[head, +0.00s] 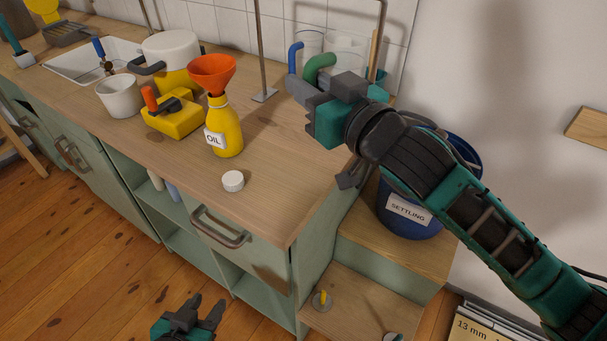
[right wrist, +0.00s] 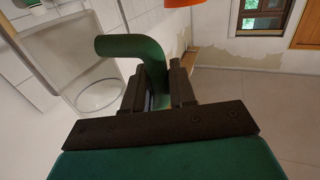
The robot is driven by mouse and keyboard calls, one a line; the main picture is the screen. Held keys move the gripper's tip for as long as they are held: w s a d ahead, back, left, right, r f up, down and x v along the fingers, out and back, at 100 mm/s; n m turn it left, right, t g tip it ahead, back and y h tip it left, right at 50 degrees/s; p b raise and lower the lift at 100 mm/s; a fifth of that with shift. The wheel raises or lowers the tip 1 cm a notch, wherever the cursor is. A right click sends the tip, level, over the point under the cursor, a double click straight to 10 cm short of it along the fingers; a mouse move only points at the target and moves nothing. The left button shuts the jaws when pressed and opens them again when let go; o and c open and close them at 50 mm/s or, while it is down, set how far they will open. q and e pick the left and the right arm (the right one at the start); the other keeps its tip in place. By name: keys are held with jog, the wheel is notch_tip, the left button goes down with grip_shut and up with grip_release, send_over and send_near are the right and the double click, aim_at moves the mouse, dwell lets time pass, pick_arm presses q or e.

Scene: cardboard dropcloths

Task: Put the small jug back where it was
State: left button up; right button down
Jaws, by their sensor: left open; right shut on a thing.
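My right gripper (head: 324,92) is shut on the green handle (head: 318,66) of a clear jug (head: 346,46) at the back right of the counter. The handle (right wrist: 135,46) and the jug's see-through body (right wrist: 72,55) show in the right wrist view, with the handle between the fingers. The gripper and arm hide the jug's lower part, so I cannot tell whether it touches the counter. A second clear container with a blue handle (head: 295,57) is just left of it. My left gripper (head: 205,306) is open and empty, low in front of the cabinet.
The wooden counter (head: 275,165) is clear at front right. A yellow oil bottle (head: 226,130) with an orange funnel (head: 212,72) and a white lid (head: 233,181) stand left. A metal stand (head: 263,94) is near the held jug. A blue settling bucket (head: 410,215) stands below, right.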

jog(key=a+r+n+g+y, duration=0.2)
jog(key=a+r+y, duration=0.1)
jog(key=a, duration=0.2)
notch_tip(320, 180, down, 20)
jog(key=b, duration=0.4)
jog(key=shift+b, duration=0.3)
jog(key=shift+f, duration=0.3)
jog(key=c, duration=0.9)
grip_release()
